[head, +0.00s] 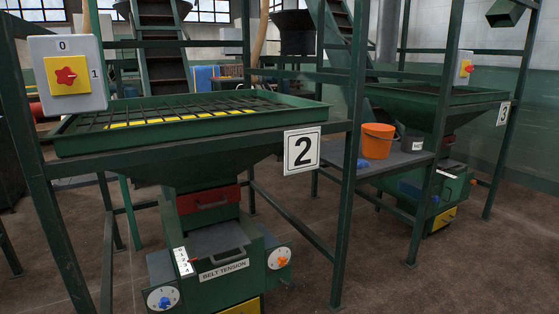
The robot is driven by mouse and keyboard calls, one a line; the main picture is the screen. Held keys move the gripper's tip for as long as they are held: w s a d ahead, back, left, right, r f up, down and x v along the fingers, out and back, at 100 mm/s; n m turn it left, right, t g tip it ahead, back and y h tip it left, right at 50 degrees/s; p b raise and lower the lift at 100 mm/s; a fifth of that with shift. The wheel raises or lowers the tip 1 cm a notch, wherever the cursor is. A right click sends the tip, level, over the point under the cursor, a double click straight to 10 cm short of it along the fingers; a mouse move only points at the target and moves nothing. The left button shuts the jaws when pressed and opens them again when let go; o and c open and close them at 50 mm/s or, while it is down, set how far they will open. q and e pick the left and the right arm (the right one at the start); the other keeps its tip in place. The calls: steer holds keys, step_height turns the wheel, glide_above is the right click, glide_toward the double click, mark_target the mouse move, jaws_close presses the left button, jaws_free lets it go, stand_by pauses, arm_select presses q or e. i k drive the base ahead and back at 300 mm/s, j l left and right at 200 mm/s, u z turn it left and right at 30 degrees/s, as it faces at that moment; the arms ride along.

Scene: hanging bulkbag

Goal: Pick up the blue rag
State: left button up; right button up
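A small blue patch (362,163), which may be the blue rag, shows at the left end of a grey shelf (400,161), just below and left of an orange bucket (377,141). It is too small to make out its shape or folds, and a green post stands close to its left. Neither of my grippers is in the head view.
A green hopper (190,118) with a grating and a number 2 sign (302,150) fills the near left. Green posts frame both machines. Brown floor (330,215) is open between and in front of them.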

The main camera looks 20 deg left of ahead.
mark_target(362, 163)
steer(key=u, duration=2.85)
steer(key=z, duration=2.8)
steer(key=i+l+u, duration=0.1)
steer(key=u, duration=0.3)
steer(key=i+l+u, duration=0.1)
steer(key=u, duration=0.3)
steer(key=l+u, duration=0.2)
steer(key=u, duration=0.15)
steer(key=i+l+u, duration=0.15)
steer(key=l+u, duration=0.15)
steer(key=l, duration=0.25)
steer(key=l+u, duration=0.3)
steer(key=l, duration=0.2)
steer(key=i+l, duration=0.05)
